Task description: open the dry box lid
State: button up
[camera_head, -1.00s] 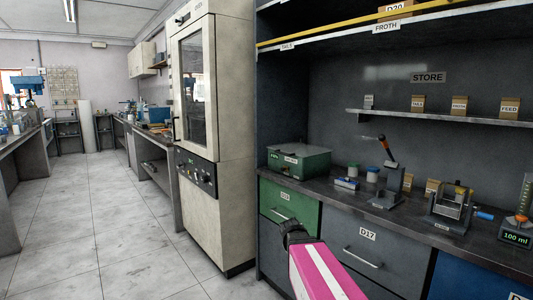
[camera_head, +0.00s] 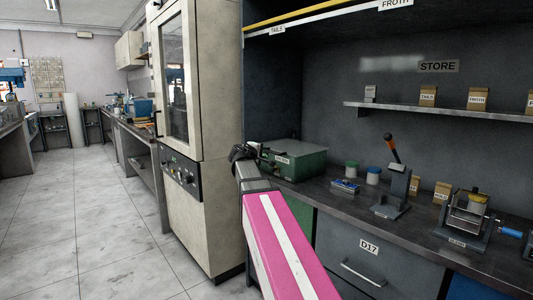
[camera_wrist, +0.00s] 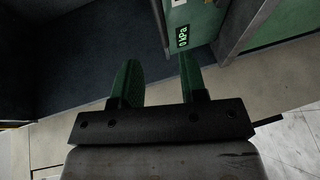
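The dry box, a green metal box (camera_head: 300,163) with a flat closed lid and a small label, sits at the left end of the dark counter. My gripper (camera_head: 242,152) is at the box's left end, in front of the tall cream cabinet. In the wrist view, my green gripper fingers (camera_wrist: 158,75) are apart with nothing seen between them. A green surface with a lit "0 kPa" display (camera_wrist: 183,37) is just beyond the right finger, probably part of the dry box. A thin grey bar runs along its left edge. I cannot tell whether a finger touches it.
The tall cream cabinet (camera_head: 190,210) stands left of the box. Right of the box are small jars (camera_head: 373,175), a lever press (camera_head: 393,190) and a clear-walled device (camera_head: 467,215). A shelf (camera_head: 440,111) with small boxes is above. The floor at left is clear.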

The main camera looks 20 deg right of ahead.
aim_at(271, 152)
jog(key=x, duration=1)
jog(key=shift+f, duration=0.15)
grip_shut()
